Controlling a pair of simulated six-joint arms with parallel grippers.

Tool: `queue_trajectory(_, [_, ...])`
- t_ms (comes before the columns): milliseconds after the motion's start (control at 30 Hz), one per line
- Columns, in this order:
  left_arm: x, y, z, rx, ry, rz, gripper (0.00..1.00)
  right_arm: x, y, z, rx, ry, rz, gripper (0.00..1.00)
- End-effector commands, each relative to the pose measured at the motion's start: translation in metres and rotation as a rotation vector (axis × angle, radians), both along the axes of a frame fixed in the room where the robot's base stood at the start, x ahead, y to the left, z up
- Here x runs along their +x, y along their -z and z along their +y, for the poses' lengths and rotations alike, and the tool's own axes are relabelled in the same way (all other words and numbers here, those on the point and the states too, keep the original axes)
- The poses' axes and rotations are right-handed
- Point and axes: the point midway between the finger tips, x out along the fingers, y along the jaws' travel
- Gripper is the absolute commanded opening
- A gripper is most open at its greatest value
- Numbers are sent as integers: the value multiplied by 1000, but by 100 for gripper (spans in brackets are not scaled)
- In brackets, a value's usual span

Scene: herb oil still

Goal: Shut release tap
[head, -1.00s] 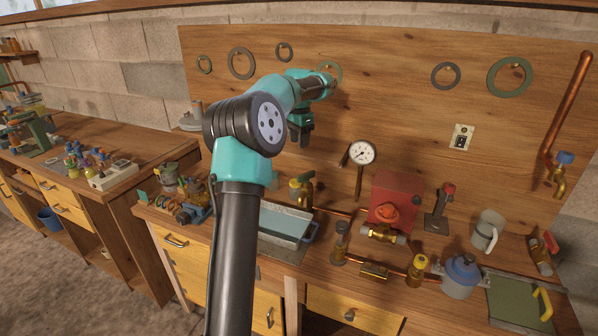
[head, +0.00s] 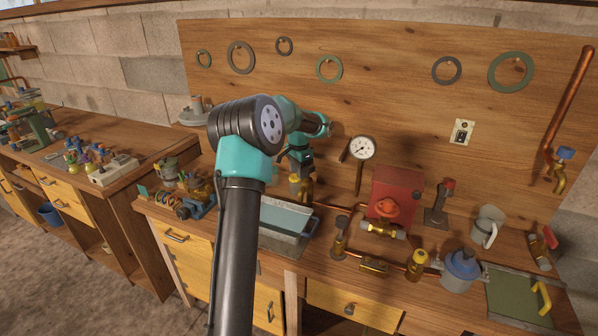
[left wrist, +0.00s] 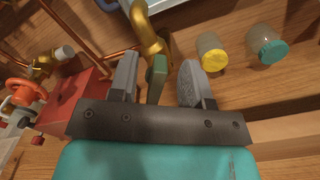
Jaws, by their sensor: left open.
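The brass tap (head: 306,188) with a green lever stands on the bench behind the metal tray, partly hidden by my gripper in the head view. My left gripper (head: 299,168) points down right over it. In the left wrist view the green lever (left wrist: 157,78) lies between the two grey fingers of my left gripper (left wrist: 158,82), with gaps on both sides. The curved brass body (left wrist: 151,38) shows beyond the fingertips. The gripper is open and holds nothing. My right gripper is not in view.
A red box (head: 390,183) with an orange handwheel and a pressure gauge (head: 361,148) stand right of the tap. The metal tray (head: 279,241) is in front. Jars with yellow (left wrist: 213,60) and teal (left wrist: 270,50) lids stand close by.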

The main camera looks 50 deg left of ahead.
Motion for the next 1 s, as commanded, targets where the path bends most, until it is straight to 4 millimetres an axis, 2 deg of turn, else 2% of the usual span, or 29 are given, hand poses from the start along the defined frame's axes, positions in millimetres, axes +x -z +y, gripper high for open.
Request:
queue_trajectory(333, [0,3,0,0,0,-1,44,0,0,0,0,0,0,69])
queue_trajectory(800, [0,3,0,0,0,-1,0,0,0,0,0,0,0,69])
queue_trajectory(1000, [0,3,0,0,9,-1,0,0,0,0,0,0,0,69])
